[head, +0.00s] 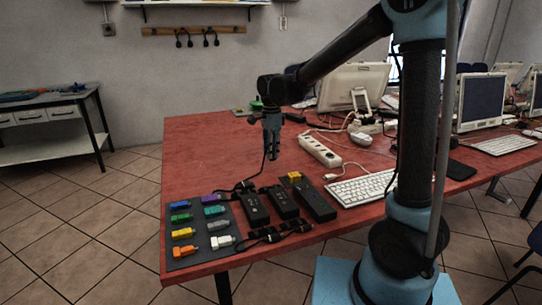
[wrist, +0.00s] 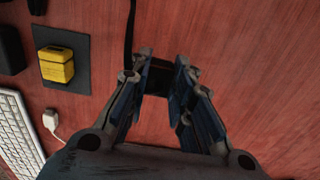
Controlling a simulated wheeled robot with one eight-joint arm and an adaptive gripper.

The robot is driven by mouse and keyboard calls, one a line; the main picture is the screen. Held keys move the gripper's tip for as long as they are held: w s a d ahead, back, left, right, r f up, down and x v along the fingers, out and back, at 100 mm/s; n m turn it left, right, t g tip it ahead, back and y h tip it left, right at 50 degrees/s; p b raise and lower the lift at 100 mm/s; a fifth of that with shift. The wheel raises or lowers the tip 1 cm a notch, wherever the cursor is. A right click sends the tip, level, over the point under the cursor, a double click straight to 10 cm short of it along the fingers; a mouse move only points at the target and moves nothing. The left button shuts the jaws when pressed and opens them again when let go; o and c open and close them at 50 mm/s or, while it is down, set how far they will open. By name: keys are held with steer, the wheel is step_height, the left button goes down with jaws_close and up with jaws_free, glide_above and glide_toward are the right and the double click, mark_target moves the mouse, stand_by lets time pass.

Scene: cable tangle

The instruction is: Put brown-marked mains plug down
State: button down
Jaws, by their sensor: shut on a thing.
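My gripper (head: 271,152) is above the red table (head: 205,150) in the head view, pointing down. In the wrist view its fingers (wrist: 160,80) are closed around a dark plug (wrist: 158,76), with the plug between the fingertips. A brown mark on it cannot be made out. A black cable (wrist: 131,35) runs up from beside the plug in the wrist view. In the head view the plug is mostly hidden by the fingers, and the cable trails down toward the black adapters. The plug appears held above the table; the exact gap is unclear.
A yellow connector (wrist: 54,65) sits on a small dark mat (wrist: 82,50). Black adapters (head: 253,208) and a dark mat of coloured connectors (head: 178,264) lie at the front. A white power strip (head: 319,151) and keyboard (head: 362,187) are to the right. The table's left-back area is clear.

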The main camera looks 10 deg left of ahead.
steer(key=shift+f, duration=0.95)
steer(key=shift+f, duration=0.1)
steer(key=c, duration=1.4)
jaws_free()
step_height(320, 180, up, 12)
steer(key=shift+r, duration=0.1)
